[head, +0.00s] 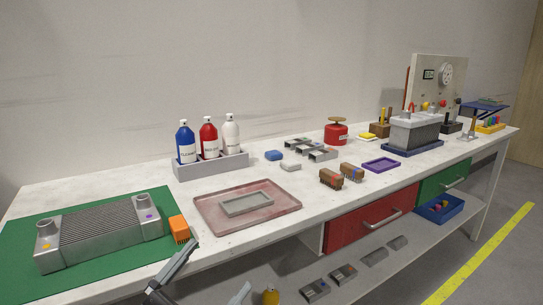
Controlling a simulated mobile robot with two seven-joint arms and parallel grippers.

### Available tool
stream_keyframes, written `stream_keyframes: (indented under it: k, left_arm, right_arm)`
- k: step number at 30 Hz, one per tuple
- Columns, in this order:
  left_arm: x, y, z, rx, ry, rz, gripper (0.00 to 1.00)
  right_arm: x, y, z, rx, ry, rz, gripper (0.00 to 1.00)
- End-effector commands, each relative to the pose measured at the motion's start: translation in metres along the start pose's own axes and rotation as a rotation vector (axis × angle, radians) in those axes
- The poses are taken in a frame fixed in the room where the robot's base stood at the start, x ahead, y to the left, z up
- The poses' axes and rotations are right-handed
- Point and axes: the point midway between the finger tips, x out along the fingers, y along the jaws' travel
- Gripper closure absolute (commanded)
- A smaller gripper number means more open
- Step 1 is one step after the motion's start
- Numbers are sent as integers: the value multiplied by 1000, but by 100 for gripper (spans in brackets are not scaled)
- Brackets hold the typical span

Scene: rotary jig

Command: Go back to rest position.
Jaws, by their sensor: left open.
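My left gripper (218,265) is at the bottom edge of the head view, in front of the table's near edge. It is open, with no object seen between its fingers, and is partly cut off by the frame. One finger shows just below an orange block (180,229). A paler grey tip shows farther right at the bottom edge. My right gripper is out of view.
The white table (335,208) holds a finned metal part (100,232) on a green mat, a reddish tray (283,196), a bottle rack (212,165) and small parts. A red drawer (370,217) and green drawer (443,182) sit below, above a lower shelf (352,262).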

Motion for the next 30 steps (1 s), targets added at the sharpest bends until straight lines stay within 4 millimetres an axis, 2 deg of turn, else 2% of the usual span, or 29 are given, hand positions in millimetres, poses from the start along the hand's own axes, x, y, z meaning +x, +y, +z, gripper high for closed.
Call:
stream_keyframes:
  k: [1, 3, 5, 6, 8, 9, 13, 16, 18, 19, 20, 25, 30]
  left_arm:
    - [-18, 4, 26, -60, -121, -36, 7]
    - [-47, 11, 61, -138, -289, -80, 7]
    - [-76, 20, 88, -204, -435, -111, 7]
    - [-97, 27, 105, -247, -531, -129, 7]
    - [-131, 40, 126, -312, -670, -151, 7]
    - [-155, 49, 137, -352, -760, -162, 7]
    - [-226, 81, 158, -471, -1015, -185, 7]
    - [-278, 106, 163, -553, -1189, -193, 7]
    - [-307, 118, 159, -601, -1289, -196, 7]
    - [-294, 107, 150, -589, -1269, -196, 7]
    - [-290, 103, 146, -584, -1265, -196, 7]
    - [-278, 86, 123, -569, -1265, -199, 7]
    - [-266, 69, 100, -554, -1266, -203, 7]
  right_arm:
    - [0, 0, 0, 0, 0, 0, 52]
    - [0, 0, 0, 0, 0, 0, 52]
    - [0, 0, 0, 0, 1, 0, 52]
    - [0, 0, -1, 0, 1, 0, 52]
    - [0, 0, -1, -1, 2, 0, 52]
    - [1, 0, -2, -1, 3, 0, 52]
    - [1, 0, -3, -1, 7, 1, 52]
    - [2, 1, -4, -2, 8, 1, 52]
    - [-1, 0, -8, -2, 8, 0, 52]
    - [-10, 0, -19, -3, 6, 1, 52]
    - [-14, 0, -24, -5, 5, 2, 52]
    - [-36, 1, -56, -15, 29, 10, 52]
    - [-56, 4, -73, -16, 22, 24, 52]
